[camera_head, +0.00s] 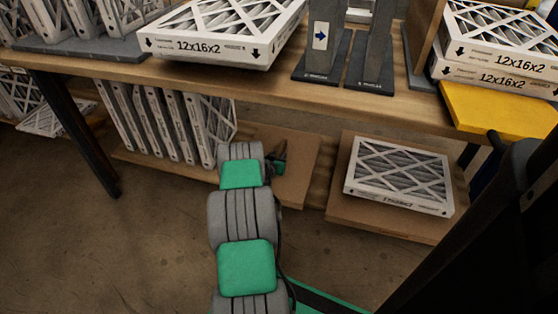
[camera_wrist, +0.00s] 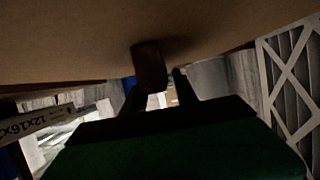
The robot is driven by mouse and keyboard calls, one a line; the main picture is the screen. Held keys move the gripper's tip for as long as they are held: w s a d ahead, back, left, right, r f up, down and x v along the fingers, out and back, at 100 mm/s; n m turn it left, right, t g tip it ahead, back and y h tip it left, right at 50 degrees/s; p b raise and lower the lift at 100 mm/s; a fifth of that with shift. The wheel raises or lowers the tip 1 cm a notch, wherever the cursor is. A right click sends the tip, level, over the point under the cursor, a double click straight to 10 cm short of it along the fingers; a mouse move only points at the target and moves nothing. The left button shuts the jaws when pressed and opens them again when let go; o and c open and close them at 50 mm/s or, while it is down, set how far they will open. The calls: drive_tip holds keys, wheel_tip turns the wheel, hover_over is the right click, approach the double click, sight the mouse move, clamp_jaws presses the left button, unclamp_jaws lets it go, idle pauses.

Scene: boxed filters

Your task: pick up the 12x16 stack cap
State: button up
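A two-high stack of white-framed filters marked 12x16x2 stands at the right of the bench in the head view. Its top filter (camera_head: 495,50) lies flat on the lower filter (camera_head: 495,79). Another flat filter marked 12x16x2 (camera_head: 222,32) lies on the bench at left of centre. I cannot tell for certain which one is the cap. My gripper (camera_wrist: 168,80) shows in the wrist view with its fingers apart and nothing visible held between them. In the head view, it is mostly hidden behind my arm, low by the lower shelf and away from these filters.
The bench edge (camera_head: 250,80) overhangs my gripper's area. Upright filters (camera_head: 165,120) stand on the lower shelf at left. A flat filter (camera_head: 400,175) lies on a brown board at right. A brown surface (camera_wrist: 80,40) fills the top of the wrist view. Grey stands (camera_head: 345,45) occupy the bench middle.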

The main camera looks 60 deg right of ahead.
clamp_jaws()
drive_tip(key=shift+r, duration=0.1)
idle(0.5)
